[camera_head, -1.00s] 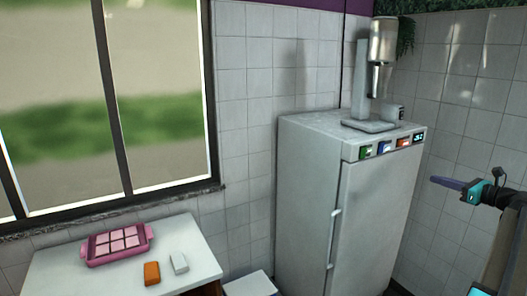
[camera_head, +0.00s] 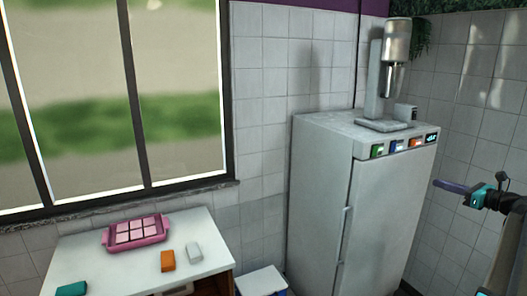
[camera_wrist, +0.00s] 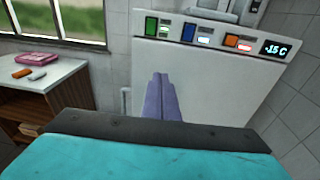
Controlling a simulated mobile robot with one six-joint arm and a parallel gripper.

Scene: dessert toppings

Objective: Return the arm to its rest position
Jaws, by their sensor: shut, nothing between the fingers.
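My gripper (camera_head: 436,183) reaches in from the right edge of the head view, its slim purple fingers pointing left in front of the white fridge's right side. In the wrist view the fingers (camera_wrist: 161,98) lie together with nothing between them. My gripper is shut and empty, and the fridge front (camera_wrist: 205,85) fills the view beyond it. I cannot tell the exact gap between the fingertips and the fridge.
The white fridge (camera_head: 325,200) carries a mixer (camera_head: 390,85) on top. A counter (camera_head: 100,250) at left holds a pink tray (camera_head: 107,244), an orange block (camera_head: 168,261), a white block (camera_head: 194,252) and a teal item (camera_head: 71,289). A white-lidded bin (camera_head: 262,281) stands between counter and fridge.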

